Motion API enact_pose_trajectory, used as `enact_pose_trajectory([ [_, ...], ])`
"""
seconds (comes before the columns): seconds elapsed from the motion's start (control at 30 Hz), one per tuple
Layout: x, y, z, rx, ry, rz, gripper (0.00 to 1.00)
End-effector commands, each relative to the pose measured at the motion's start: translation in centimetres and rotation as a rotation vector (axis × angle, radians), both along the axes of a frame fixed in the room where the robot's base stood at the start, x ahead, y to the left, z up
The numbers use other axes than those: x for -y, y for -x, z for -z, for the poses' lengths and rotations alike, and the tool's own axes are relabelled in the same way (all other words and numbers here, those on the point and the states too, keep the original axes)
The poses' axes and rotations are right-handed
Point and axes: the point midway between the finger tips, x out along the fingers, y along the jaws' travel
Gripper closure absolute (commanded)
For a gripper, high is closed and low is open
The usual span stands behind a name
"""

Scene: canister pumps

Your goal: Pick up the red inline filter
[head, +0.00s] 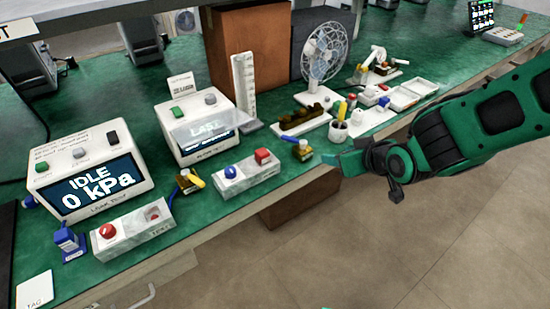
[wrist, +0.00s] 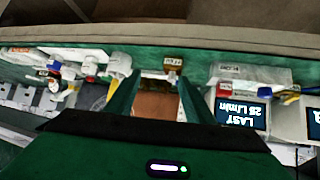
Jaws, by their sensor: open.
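My gripper (head: 343,158) is open and empty at the front edge of the green bench; its two fingers (wrist: 156,95) also show in the wrist view. I cannot tell for sure which thing is the red inline filter. A brass-coloured fitting with a dark top (head: 303,151) stands at the bench edge just left of my fingertips. A small brass piece with a pale label (wrist: 173,64) shows beyond the fingers in the wrist view.
Two display units, one reading IDLE 0 kPa (head: 88,180), stand left. The floor (head: 380,250) before the bench is clear.

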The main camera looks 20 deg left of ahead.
Motion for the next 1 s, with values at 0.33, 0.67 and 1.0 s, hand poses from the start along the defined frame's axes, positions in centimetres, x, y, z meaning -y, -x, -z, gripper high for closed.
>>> enact_pose_trajectory([
  [0.33, -13.8, 5.3, 0.1, 0.139, -0.194, -0.246, 0.52],
  [0.67, -17.1, 3.4, 1.7, 0.146, -0.208, -0.256, 0.52],
  [1.0, -18.8, 1.9, 2.9, 0.147, -0.208, -0.255, 0.52],
])
